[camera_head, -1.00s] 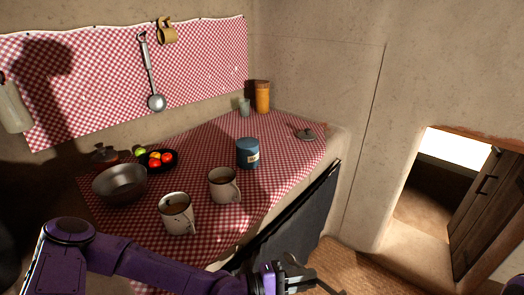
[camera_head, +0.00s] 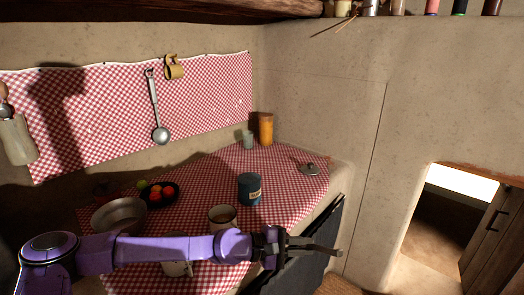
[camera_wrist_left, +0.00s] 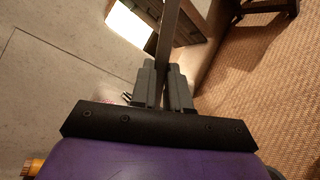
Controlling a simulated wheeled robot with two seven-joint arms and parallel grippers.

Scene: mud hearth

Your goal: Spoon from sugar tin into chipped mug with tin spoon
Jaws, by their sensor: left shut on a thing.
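The blue sugar tin (camera_head: 249,191), with a pale label, stands upright on the checked cloth. Two pale mugs are left of it: one mug (camera_head: 222,216) stands upright near the tin, and another mug (camera_head: 177,269) is mostly hidden behind my left arm. I cannot tell which is chipped. My left gripper (camera_head: 300,246) is shut on a thin grey handle, likely the tin spoon (camera_head: 328,251), in front of and right of the tin, by the counter's front edge. The left wrist view shows the handle (camera_wrist_left: 169,35) between the fingers; its bowl is not visible. My right gripper is not in view.
A metal bowl (camera_head: 119,214) and a dark dish of fruit (camera_head: 160,194) stand at the left. A grey lid (camera_head: 309,169), an orange canister (camera_head: 265,129) and a small glass (camera_head: 247,139) are at the back. A ladle (camera_head: 160,134) hangs on the wall.

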